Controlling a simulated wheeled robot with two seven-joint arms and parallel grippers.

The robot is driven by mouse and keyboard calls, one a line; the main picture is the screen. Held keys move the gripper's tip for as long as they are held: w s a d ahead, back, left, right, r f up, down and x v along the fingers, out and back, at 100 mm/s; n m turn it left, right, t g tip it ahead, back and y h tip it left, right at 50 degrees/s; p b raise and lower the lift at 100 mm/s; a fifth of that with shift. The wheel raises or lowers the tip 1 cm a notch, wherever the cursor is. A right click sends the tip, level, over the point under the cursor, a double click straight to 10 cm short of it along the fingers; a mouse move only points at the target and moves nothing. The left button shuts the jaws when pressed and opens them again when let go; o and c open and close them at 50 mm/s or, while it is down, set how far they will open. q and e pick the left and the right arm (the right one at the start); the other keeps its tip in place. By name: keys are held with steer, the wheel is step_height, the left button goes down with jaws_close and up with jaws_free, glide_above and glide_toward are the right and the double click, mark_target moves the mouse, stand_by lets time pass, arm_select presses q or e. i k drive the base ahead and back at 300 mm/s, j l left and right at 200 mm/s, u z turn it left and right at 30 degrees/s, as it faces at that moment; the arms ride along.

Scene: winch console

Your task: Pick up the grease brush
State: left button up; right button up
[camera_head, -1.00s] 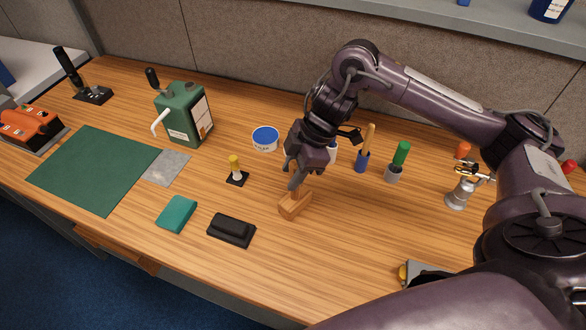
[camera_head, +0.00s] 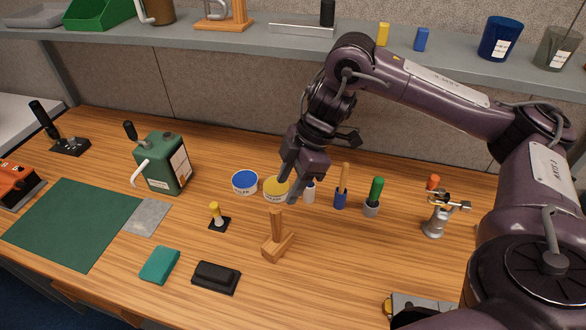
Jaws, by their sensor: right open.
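I cannot tell for sure which thing is the grease brush. A slim wooden handle (camera_head: 345,175) stands upright in a small blue holder (camera_head: 340,200). Beside it, a green handle (camera_head: 376,188) stands in a grey cup (camera_head: 371,209). A wooden piece with an upright handle (camera_head: 276,240) stands on the bench, nearer the front. My right gripper (camera_head: 289,181) is open and empty, pointing down above and behind that wooden piece, left of the blue holder. It partly covers a yellow-topped tub (camera_head: 275,190) and a small white item (camera_head: 309,194). My left gripper is not in view.
A blue-lidded tub (camera_head: 245,181), a green can (camera_head: 164,163) and a small yellow-tipped piece (camera_head: 216,216) stand to the left. A black block (camera_head: 216,277) and teal block (camera_head: 160,265) lie in front. A metal torch-like item (camera_head: 436,215) stands right. A shelf (camera_head: 270,48) runs behind.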

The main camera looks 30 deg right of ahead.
mark_target(343, 177)
steer(key=k+j, duration=1.15)
steer(key=k, duration=0.15)
